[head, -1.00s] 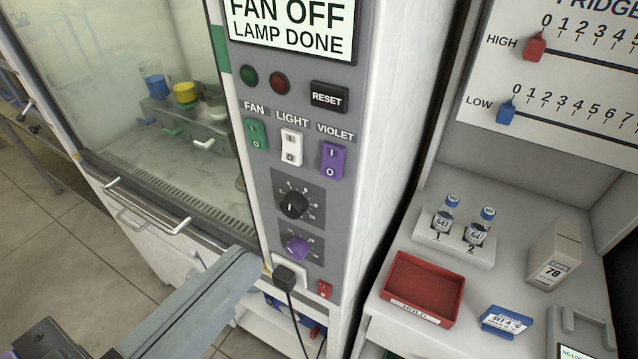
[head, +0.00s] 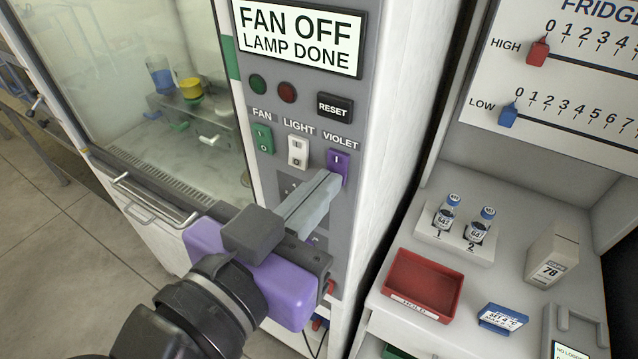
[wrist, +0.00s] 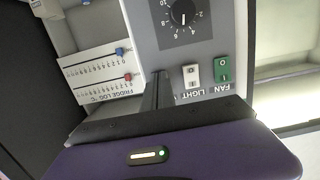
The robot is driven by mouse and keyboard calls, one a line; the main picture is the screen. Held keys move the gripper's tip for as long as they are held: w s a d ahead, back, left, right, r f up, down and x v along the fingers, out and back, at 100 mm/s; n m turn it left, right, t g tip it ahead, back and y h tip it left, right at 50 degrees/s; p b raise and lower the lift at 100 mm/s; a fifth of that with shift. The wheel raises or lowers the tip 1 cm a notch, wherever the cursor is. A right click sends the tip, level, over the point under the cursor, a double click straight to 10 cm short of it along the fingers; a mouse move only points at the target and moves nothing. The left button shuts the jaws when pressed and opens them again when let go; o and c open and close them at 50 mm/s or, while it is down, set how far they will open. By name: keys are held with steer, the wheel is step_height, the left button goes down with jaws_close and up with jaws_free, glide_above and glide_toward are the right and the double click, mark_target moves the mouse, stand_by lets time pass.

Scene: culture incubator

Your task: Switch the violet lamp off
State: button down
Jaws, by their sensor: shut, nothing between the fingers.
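The violet rocker switch (head: 338,162) is on the grey control panel, under the VIOLET label, right of the white LIGHT switch (head: 298,152) and green FAN switch (head: 263,139). My gripper (head: 327,184) is shut and empty, its fingertips at the lower part of the violet switch. I cannot tell whether they touch it. The fingers hide the switch's lower end, so its position is unclear. In the wrist view, the fingers (wrist: 158,90) stand beside the LIGHT switch (wrist: 191,76), and the violet switch is hidden. The display (head: 298,38) reads FAN OFF, LAMP DONE.
A RESET button (head: 334,107) sits above the VIOLET label. A black dial (wrist: 183,12) shows in the wrist view. The glass-fronted cabinet (head: 150,60) is left of the panel. At right, a bench holds a red tray (head: 392,290) and a vial rack (head: 455,246).

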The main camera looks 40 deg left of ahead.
steer(key=shift+f, duration=0.1)
steer(key=t+b, duration=0.1)
steer(key=b, duration=0.3)
steer(key=w+t+b, duration=0.1)
steer(key=b, duration=0.3)
steer(key=shift+f+t+y, duration=0.3)
steer(key=shift+f+t, duration=0.1)
steer(key=shift+r, duration=0.3)
